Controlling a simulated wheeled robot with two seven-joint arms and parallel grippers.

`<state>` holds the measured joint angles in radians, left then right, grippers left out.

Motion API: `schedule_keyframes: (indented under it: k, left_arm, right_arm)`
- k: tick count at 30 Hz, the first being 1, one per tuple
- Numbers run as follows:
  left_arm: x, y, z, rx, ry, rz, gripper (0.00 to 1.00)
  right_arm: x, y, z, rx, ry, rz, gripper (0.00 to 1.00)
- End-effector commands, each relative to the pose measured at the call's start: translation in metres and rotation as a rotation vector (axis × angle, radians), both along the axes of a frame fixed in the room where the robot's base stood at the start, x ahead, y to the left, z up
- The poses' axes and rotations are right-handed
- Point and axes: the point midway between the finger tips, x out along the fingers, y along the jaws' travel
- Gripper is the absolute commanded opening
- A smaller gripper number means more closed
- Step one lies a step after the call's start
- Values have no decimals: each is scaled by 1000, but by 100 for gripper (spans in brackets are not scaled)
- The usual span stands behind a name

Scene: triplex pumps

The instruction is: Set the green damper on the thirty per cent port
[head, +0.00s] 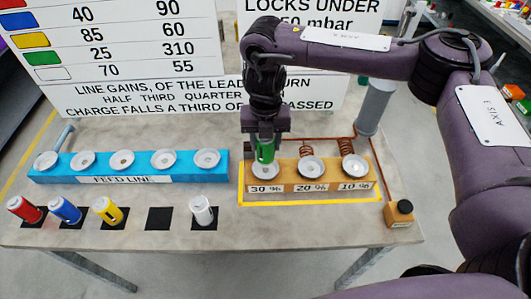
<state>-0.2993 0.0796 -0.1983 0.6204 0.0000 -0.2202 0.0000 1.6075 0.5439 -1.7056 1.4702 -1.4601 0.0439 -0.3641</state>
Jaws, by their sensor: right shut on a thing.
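The green damper (265,151) is a small green cylinder held upright in my right gripper (265,142). My right gripper is shut on it, pointing down over the tan port block. The damper's lower end is at the white cup of the thirty per cent port (265,172); I cannot tell whether it is seated or just above. The twenty per cent port (312,165) and ten per cent port (354,167) are white cups on the same block, both empty, with copper coils behind them. My left gripper is not in view.
A blue feed line block (130,179) with several white cups stands at left. Red (24,209), blue (65,209), yellow (107,210) and white (201,209) dampers sit on black squares along the front; one square (159,218) is empty. A grey cylinder (374,106) stands behind right.

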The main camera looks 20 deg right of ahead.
Motion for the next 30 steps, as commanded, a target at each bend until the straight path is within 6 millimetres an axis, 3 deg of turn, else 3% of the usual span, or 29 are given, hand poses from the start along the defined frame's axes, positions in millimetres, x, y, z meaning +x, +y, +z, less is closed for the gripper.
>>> schedule_keyframes:
  k: [12,25,26,30]
  left_arm:
    - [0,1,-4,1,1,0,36]
    - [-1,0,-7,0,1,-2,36]
    - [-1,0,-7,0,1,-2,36]
    - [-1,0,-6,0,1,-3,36]
  right_arm:
    - [0,1,-48,3,1,-1,12]
    - [1,0,-55,1,-1,0,12]
    - [0,0,-54,1,-1,0,46]
    - [0,0,-54,1,-1,0,64]
